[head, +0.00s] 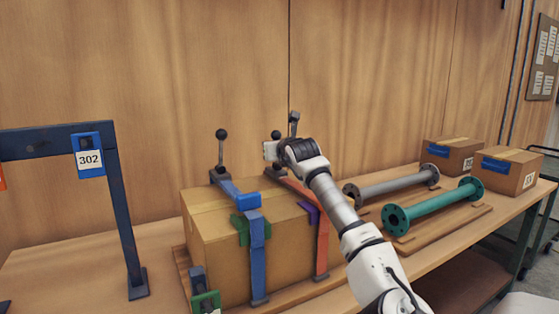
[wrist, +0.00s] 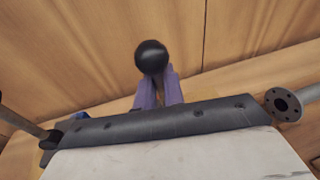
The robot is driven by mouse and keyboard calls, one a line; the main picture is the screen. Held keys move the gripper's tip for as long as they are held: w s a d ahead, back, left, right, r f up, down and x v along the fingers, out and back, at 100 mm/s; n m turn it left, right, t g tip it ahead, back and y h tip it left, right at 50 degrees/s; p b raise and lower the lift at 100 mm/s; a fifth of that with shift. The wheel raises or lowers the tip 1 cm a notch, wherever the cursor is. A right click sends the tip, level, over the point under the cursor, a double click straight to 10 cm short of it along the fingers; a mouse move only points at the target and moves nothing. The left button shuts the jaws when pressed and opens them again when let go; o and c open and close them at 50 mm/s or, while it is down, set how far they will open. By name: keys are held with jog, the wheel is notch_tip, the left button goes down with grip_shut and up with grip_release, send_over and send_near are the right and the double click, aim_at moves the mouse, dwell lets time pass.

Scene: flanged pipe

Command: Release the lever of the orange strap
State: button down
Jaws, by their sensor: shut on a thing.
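The orange strap (head: 322,248) runs over the top and down the front of a large cardboard box (head: 195,225). Its lever ends in a round black knob (head: 276,134), which shows just beyond my gripper (head: 272,148) above the box. In the wrist view the black knob (wrist: 151,56) sits at the tips of the two purple fingers of my gripper (wrist: 158,88), which are shut on the lever by its knob.
A blue strap (head: 258,255) with its own upright black-knobbed lever (head: 221,150) stands left of my gripper. A dark frame with a 302 tag (head: 89,158) is farther left. A grey pipe (head: 395,185) and a green pipe (head: 435,204) lie right of my arm.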

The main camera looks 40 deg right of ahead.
jog(key=shift+a+f+n+b, duration=0.15)
jog(key=shift+f+n+b, duration=0.15)
jog(key=shift+b, duration=0.15)
jog(key=c, duration=1.6)
grip_release()
jog(key=shift+w, duration=0.1)
jog(key=shift+o, duration=0.2)
jog(key=shift+r, duration=0.15)
jog(key=b+v, duration=0.4)
jog(key=v, duration=1)
jog(key=shift+a+f, duration=0.1)
jog(key=shift+f, duration=0.1)
